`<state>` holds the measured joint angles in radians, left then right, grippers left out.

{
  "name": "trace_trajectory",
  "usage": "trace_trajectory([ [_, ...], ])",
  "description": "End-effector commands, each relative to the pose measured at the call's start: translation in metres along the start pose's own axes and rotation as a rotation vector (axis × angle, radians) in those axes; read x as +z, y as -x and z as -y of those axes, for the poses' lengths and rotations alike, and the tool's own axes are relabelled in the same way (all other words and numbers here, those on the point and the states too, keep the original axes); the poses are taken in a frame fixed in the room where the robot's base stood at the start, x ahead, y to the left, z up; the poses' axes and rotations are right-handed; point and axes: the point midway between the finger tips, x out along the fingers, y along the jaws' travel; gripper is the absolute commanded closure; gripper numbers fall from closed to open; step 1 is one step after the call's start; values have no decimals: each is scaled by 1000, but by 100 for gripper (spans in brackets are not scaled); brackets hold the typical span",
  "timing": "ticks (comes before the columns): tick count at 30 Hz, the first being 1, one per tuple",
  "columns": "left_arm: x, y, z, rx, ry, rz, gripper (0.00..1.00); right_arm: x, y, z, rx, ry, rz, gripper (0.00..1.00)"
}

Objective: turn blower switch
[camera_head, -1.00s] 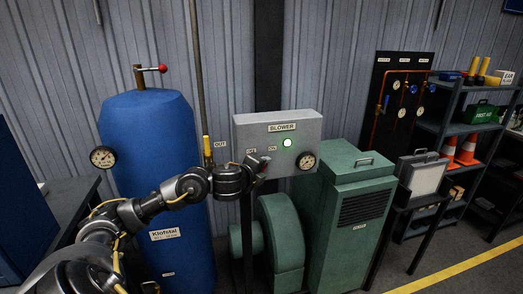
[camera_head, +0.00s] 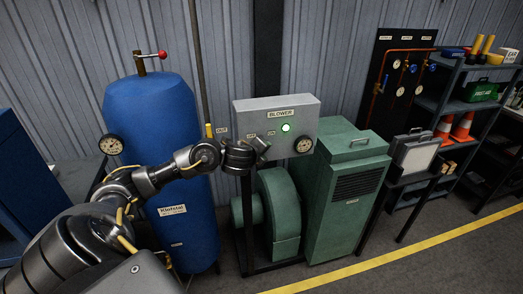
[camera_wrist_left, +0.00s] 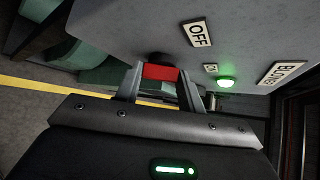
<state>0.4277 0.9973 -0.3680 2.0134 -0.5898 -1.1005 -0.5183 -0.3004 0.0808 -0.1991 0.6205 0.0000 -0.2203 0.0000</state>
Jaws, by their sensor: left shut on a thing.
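The grey blower box (camera_head: 243,113) hangs above the green blower in the head view, with a BLOWER label and a lit green lamp (camera_head: 286,128). My left gripper (camera_head: 261,144) is at the lower front of the box, below the OFF and ON labels. In the left wrist view its two fingers are closed around the red switch handle (camera_wrist_left: 160,72), whose dark pivot meets the box just beyond. The handle is hidden in the head view. My right gripper is not in view.
A blue tank (camera_head: 145,110) stands close on the left, behind my left arm. The green blower housing (camera_head: 345,165) stands below and right of the box. A shelf (camera_head: 465,105) is farther right. The floor (camera_head: 400,260) in front is open, with a yellow line.

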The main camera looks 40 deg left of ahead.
Motion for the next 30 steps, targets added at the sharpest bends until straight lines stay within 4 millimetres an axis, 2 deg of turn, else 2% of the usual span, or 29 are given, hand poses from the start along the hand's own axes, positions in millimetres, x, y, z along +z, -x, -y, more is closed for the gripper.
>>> trace_trajectory([
  [2, -1, 0, -2, 3, -4, -2, 84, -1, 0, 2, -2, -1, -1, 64],
  [3, -1, 0, -2, 3, -4, -2, 60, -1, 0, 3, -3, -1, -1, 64],
  [8, -1, 0, -1, 2, -3, -2, 40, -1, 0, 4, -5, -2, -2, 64],
  [16, 0, 1, 0, 0, -1, -1, 40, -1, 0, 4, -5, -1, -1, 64],
  [19, 1, 8, 1, -1, -2, -1, 40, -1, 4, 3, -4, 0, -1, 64],
  [23, 2, 30, 3, -1, -4, -1, 40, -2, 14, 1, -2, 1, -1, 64],
  [30, 2, 78, 3, 1, -5, -2, 40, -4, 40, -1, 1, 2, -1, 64],
])
